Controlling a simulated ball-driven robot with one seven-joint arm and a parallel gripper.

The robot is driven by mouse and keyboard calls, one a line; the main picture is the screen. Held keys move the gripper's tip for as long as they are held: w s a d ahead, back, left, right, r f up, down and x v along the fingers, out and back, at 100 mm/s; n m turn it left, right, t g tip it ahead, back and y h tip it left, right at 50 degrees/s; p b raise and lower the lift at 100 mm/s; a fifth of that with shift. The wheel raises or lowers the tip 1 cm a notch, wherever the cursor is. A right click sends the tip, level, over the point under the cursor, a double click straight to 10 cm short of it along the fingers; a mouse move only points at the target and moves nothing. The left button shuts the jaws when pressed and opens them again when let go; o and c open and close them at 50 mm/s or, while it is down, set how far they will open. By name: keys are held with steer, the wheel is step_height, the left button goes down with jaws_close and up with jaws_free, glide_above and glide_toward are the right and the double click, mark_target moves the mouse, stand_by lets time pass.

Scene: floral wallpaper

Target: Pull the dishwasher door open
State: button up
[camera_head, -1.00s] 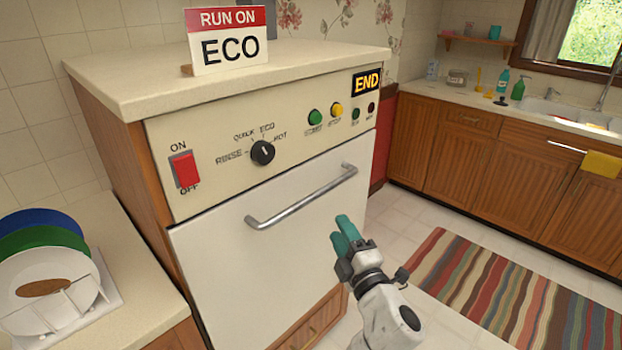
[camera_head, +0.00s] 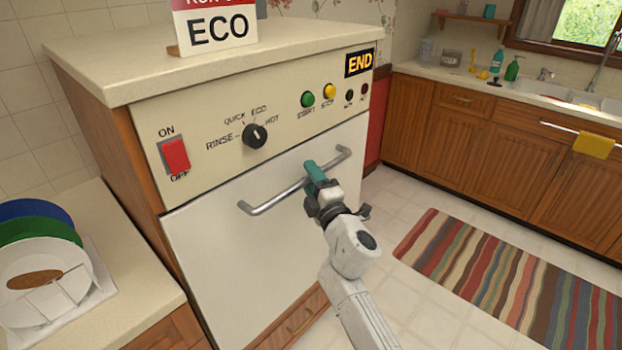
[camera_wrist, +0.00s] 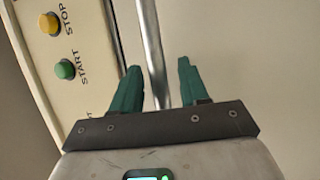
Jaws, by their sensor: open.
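The dishwasher door (camera_head: 235,265) is white and shut, below the cream control panel (camera_head: 200,130). Its metal bar handle (camera_head: 270,203) runs across the upper door. My gripper (camera_head: 314,172) is at the handle, right of its middle. In the wrist view my gripper (camera_wrist: 158,85) is open, with one teal finger on each side of the handle bar (camera_wrist: 152,50). The bar passes between the fingers; I cannot tell whether either finger touches it. In the head view the fingers hide a short piece of the bar.
A plate rack (camera_head: 60,305) with plates stands on the left counter. The ECO sign (camera_head: 215,28) stands on top of the dishwasher. A striped rug (camera_head: 500,275) lies on the floor at right. Floor in front of the door is partly clear.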

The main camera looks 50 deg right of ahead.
jaws_close()
stand_by(0.5)
